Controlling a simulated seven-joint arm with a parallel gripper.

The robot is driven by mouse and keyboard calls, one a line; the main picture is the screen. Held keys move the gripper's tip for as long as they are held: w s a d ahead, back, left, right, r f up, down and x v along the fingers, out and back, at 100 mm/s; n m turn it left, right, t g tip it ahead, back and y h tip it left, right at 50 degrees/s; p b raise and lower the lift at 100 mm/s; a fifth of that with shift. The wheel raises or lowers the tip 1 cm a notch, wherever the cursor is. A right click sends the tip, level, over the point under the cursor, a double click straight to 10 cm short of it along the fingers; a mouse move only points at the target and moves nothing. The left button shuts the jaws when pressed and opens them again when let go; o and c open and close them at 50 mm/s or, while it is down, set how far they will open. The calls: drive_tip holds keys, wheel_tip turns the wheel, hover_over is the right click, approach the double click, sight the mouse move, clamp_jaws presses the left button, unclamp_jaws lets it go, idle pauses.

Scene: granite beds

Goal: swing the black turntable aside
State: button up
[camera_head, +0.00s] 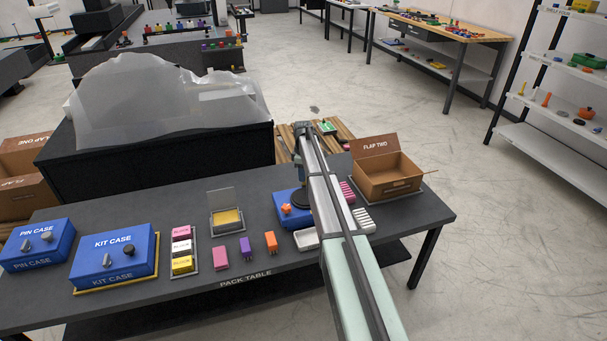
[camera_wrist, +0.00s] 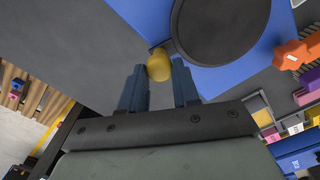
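The black turntable (camera_wrist: 220,25) is a round dark disc on a blue base (camera_wrist: 150,18) in the wrist view. A yellow knob (camera_wrist: 159,65) sits at its rim on a short dark arm. My gripper (camera_wrist: 159,70) has one finger on each side of this knob. My fingertips are hidden there.
An orange part (camera_wrist: 291,55) is beside the disc. The head view shows a white tray (camera_head: 306,239), orange block (camera_head: 270,241) and purple block (camera_head: 245,248) nearby. An open FLAP TWO box (camera_head: 388,182) stands right of my arm. Blue cases (camera_head: 112,255) stand left.

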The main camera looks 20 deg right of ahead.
drive_tip(key=o, duration=0.4)
drive_tip(key=shift+o, duration=0.2)
wheel_tip(320, 180, up, 14)
idle(0.5)
drive_tip(key=shift+f, duration=0.1)
